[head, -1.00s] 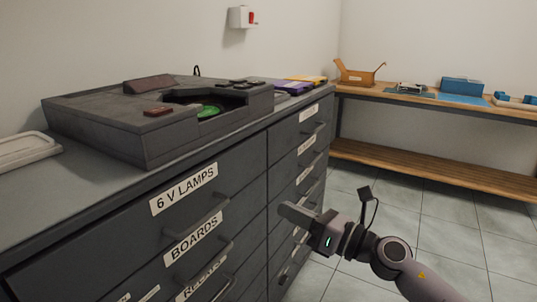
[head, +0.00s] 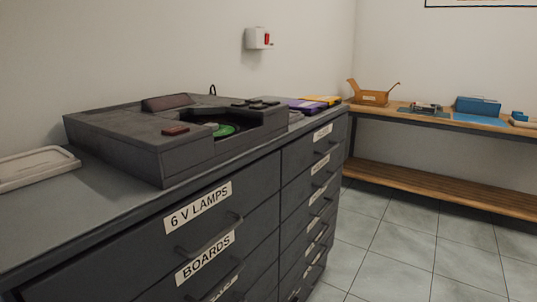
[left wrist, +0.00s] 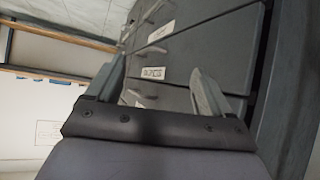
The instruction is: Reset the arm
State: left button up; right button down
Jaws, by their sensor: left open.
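My left gripper (left wrist: 158,88) shows in the left wrist view with its two fingers spread apart and nothing between them. Beyond the fingers is the front of the dark drawer cabinet (left wrist: 205,45), seen tilted, with a white drawer label. I cannot tell whether the fingers touch it. In the head view no arm or gripper shows. The cabinet (head: 262,195) there has shut drawers labelled "6 V LAMPS" and "BOARDS". My right gripper is in neither view.
A dark grey hi-fi unit (head: 150,140) with a green disc (head: 223,130) stands on the cabinet top. A pale tray (head: 35,167) lies at left. A wooden bench (head: 440,122) along the back wall holds several items. The tiled floor (head: 400,245) at right is clear.

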pick_arm(q)
notch_tip(320, 180, up, 13)
jog(key=a+p, duration=0.1)
jog(key=p, duration=1.4)
jog(key=shift+s+a+y+p, duration=0.3)
jog(key=shift+s+p, duration=0.05)
jog(key=shift+s, duration=0.1)
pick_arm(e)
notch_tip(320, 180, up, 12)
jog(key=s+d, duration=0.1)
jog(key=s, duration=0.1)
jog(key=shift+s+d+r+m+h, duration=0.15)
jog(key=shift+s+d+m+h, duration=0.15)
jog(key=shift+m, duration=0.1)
